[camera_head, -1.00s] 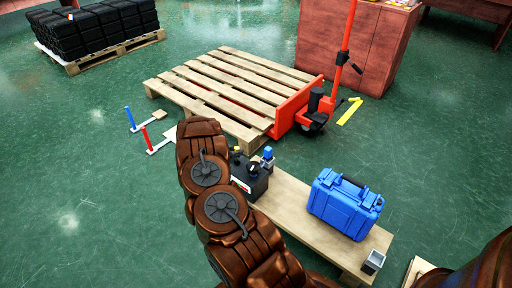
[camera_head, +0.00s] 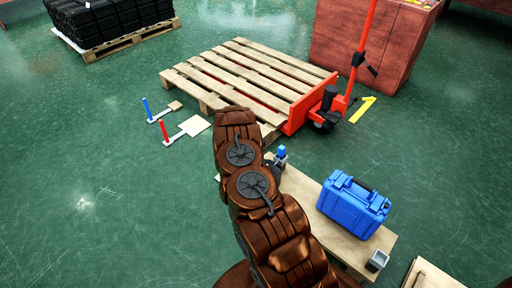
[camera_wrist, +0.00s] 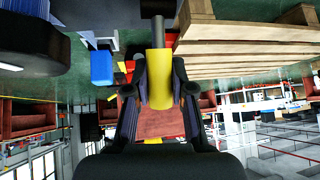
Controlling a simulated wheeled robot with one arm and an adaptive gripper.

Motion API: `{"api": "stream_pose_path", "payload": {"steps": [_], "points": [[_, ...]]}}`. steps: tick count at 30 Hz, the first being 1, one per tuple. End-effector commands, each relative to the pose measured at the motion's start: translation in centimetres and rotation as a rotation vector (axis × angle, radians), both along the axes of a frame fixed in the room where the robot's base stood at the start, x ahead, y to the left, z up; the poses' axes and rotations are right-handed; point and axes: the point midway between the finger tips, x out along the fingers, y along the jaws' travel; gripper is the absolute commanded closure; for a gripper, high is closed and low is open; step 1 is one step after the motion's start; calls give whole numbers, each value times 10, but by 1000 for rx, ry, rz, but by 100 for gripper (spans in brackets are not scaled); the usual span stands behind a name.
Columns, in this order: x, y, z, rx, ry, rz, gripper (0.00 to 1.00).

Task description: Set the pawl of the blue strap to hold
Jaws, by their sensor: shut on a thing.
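My gripper (camera_wrist: 158,88) shows in the wrist view, with its two dark fingers closed on the sides of a yellow cylinder (camera_wrist: 158,68). A grey rod (camera_wrist: 158,30) sticks out from the cylinder's far end. In the head view my arm hides the gripper and the cylinder. No strap or pawl can be made out clearly. A blue post (camera_head: 147,108) and a red post (camera_head: 164,132) stand on pale bases on the floor, left of the pallet. A small blue-topped part (camera_head: 282,152) stands by the bench, just right of my arm. A blue block (camera_wrist: 101,67) shows left of the cylinder in the wrist view.
A wooden bench (camera_head: 302,188) carries a blue case (camera_head: 354,207) and a small grey cup (camera_head: 377,261). Behind it are a pallet (camera_head: 245,72) and a red pallet jack (camera_head: 325,105). Black goods stand on another pallet at upper left. Green floor is clear at left.

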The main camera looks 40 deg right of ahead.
Motion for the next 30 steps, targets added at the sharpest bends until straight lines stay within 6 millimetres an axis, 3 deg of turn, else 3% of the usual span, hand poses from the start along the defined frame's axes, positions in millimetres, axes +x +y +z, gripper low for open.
{"api": "stream_pose_path", "payload": {"steps": [11,12,19,30], "points": [[-2,-1,-2,4,2,-4,100],[-2,-1,-2,4,2,-4,75],[-1,0,-1,3,1,-1,51],[0,1,1,3,0,1,50]]}}
